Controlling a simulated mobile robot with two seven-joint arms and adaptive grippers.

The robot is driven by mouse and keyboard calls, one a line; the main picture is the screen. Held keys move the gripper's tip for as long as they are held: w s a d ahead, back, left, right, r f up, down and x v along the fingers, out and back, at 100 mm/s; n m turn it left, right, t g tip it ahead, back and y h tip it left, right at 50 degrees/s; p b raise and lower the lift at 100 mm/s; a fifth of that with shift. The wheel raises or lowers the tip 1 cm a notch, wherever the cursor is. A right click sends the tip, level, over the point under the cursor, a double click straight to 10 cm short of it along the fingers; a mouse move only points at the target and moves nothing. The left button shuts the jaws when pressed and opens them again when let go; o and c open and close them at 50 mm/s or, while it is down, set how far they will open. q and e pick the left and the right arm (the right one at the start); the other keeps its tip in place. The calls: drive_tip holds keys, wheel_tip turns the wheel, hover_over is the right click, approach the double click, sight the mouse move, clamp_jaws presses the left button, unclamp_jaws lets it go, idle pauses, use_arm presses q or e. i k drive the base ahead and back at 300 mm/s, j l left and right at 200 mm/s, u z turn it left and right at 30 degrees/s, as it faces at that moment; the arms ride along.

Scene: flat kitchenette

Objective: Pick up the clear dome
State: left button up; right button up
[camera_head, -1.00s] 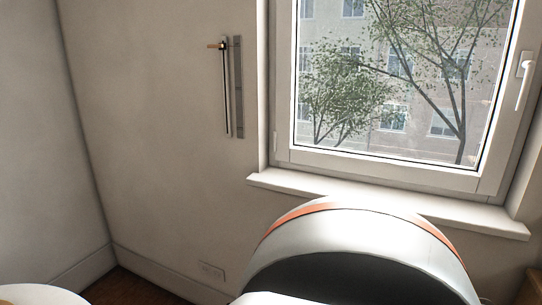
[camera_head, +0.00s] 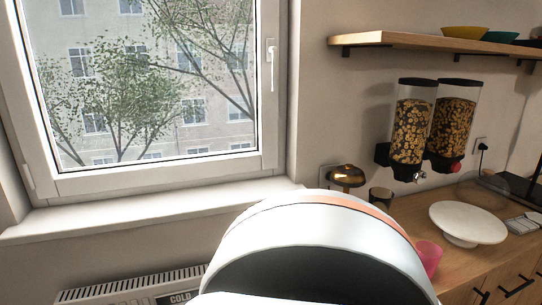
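I see no clear dome for certain. A faint, see-through rounded shape (camera_head: 484,192) lies on the counter behind a white cake stand (camera_head: 467,222) at the right, but it is too indistinct to tell if it is the dome. The cake stand's top is bare. Neither of my grippers is in view. A large white rounded part with an orange band, which is my own body, fills the lower middle and hides part of the counter.
A wooden counter (camera_head: 452,285) runs along the right, with a pink cup (camera_head: 429,258) near its left end and a gold mushroom-shaped lamp (camera_head: 347,177) behind. Two cereal dispensers (camera_head: 432,125) hang on the wall below a shelf (camera_head: 440,48). A radiator (camera_head: 130,290) stands under the window.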

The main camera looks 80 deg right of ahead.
sight(486, 189)
drive_tip(key=z, duration=1)
drive_tip(key=j+z, duration=0.1)
drive_tip(key=z, duration=0.9)
drive_tip(key=k+z, duration=0.1)
drive_tip(key=z, duration=1.85)
